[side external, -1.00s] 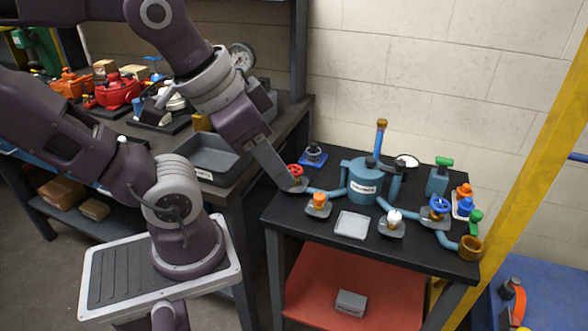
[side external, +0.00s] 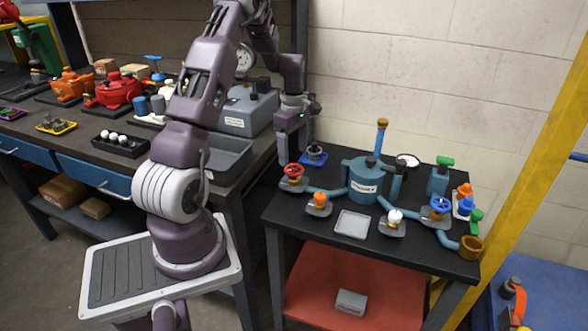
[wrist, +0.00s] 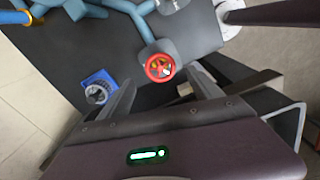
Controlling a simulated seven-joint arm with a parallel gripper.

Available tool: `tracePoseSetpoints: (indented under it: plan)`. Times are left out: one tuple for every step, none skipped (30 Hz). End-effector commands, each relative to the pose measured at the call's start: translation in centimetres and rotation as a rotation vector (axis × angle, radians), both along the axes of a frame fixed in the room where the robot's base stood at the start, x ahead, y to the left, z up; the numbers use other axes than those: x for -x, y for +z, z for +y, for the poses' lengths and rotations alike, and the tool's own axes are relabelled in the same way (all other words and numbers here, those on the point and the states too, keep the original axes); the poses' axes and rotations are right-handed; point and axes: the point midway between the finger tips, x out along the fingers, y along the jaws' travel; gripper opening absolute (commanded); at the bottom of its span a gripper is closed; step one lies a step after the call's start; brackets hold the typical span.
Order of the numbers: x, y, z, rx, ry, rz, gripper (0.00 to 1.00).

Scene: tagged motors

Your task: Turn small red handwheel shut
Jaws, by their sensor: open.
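The small red handwheel (side external: 293,170) sits on a grey-based valve at the left end of the blue pipework on the dark table. In the wrist view the red handwheel (wrist: 160,68) shows its spokes and lies in line with the gap between my fingertips. My gripper (side external: 297,150) points down just above and behind the wheel in the side view, with its fingers apart. In the wrist view my gripper (wrist: 161,78) is open with nothing between its fingers. Whether a finger touches the wheel I cannot tell.
A blue-based fitting (side external: 314,154) stands close behind the wheel; it also shows in the wrist view (wrist: 98,90). An orange-topped valve (side external: 319,201) and a blue tank (side external: 368,180) stand to the right. A grey tray (side external: 229,157) lies on the left bench.

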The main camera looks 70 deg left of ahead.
Motion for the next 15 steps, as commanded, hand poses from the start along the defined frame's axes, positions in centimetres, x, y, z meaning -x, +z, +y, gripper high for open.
tracePoseSetpoints:
  plan:
    - [0.1, -0.8, -0.1, 0.004, 0.002, 0.003, 0.74]
    - [0.1, -1.3, -0.1, 0.004, 0.001, 0.003, 0.74]
    - [0.1, -2.2, -0.2, 0.006, -0.001, 0.005, 0.74]
    - [0.1, -2.8, -0.2, 0.005, -0.001, 0.004, 0.74]
    - [0.1, -3.4, -0.2, 0.005, -0.001, 0.005, 0.74]
    - [0.1, -4.2, -0.2, 0.005, -0.001, 0.004, 0.74]
    - [0.1, -4.7, -0.2, 0.006, -0.001, 0.004, 0.74]
    - [0.0, -5.1, -0.2, 0.004, -0.002, 0.002, 0.74]
    - [0.1, -5.7, -0.2, 0.004, -0.004, 0.003, 0.74]
    - [0.0, -6.0, -0.2, 0.004, -0.004, 0.003, 0.74]
    - [0.0, -6.2, -0.2, 0.002, -0.005, 0.002, 0.74]
    - [0.0, -6.4, -0.2, 0.002, -0.005, 0.002, 0.74]
    - [0.0, -6.6, -0.2, 0.002, -0.005, 0.002, 0.74]
    - [0.0, -6.6, -0.2, 0.002, -0.005, 0.002, 0.74]
    - [0.0, -6.7, -0.2, 0.002, -0.005, 0.002, 0.74]
